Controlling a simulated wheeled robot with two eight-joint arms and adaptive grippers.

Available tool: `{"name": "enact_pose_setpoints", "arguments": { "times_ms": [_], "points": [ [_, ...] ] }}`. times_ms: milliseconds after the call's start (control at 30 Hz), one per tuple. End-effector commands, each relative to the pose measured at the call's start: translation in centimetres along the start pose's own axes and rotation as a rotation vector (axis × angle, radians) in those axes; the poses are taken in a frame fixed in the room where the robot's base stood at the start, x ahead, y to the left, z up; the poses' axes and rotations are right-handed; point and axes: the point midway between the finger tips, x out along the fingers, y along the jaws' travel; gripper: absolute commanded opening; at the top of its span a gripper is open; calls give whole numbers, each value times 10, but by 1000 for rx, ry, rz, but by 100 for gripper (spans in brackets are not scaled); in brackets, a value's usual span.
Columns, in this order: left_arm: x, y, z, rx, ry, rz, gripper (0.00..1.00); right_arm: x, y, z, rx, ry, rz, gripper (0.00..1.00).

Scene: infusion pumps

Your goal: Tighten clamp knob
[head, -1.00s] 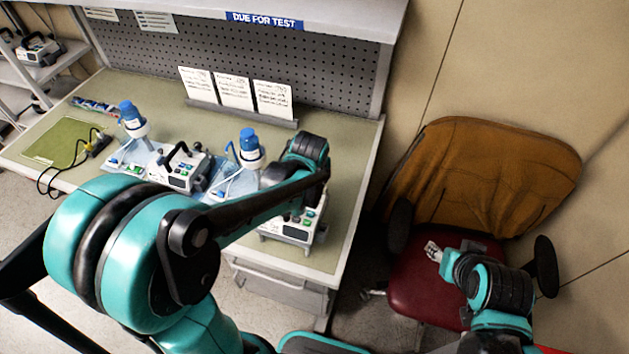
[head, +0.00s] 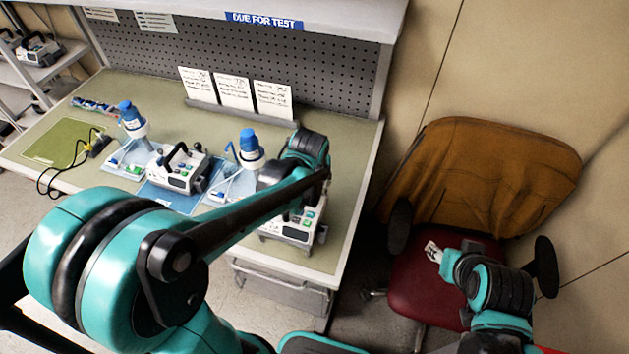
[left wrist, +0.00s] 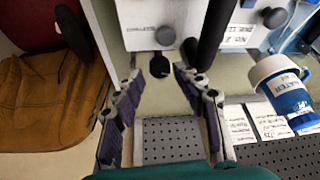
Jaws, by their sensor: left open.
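The right-hand pump (head: 287,232), a white box, stands at the bench's right end, partly hidden by my left arm. In the left wrist view its white back (left wrist: 150,12) fills the top, with a grey round knob (left wrist: 165,36). A black rounded knob-like part (left wrist: 159,66) sits just below it; I cannot tell which one is the clamp knob. My left gripper (left wrist: 160,92) is open, its fingers spread either side of the line below the black part, apart from it. In the head view its fingers are hidden. My right gripper (head: 433,252) is over the chair, too small to judge.
A middle pump (head: 182,170) stands on a blue mat, with blue-capped bottles (head: 250,146) (head: 131,118) nearby. White cards (head: 235,92) lean at the back before the pegboard (head: 335,75). A chair (head: 485,180) is right of the bench. A green mat (head: 58,146) lies left.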

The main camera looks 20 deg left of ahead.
Motion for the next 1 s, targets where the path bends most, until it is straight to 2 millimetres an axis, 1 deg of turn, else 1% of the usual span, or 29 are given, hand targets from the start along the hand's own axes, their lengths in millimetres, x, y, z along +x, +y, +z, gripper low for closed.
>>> {"name": "enact_pose_setpoints", "arguments": {
  "times_ms": [200,400,533,767,800,833,867,933,1000],
  "points": [
    [-34,0,1,1,0,0,43,0,0,0,0,0,0,40],
    [-58,0,0,2,0,0,43,0,0,0,0,0,0,40],
    [-64,0,0,1,0,0,43,0,0,0,0,0,0,40],
    [-65,0,0,1,0,0,43,0,0,0,0,0,0,40],
    [-65,0,0,1,0,0,40,0,0,0,0,0,0,40],
    [-65,0,0,0,0,0,32,0,0,0,0,0,0,40],
    [-65,0,0,-3,-1,-1,30,0,0,0,0,0,0,40],
    [-66,1,-2,-31,-11,-6,30,-3,0,-2,0,0,0,40],
    [-67,2,-6,-96,-30,-19,30,-7,0,-5,0,0,0,40]
  ]
}}
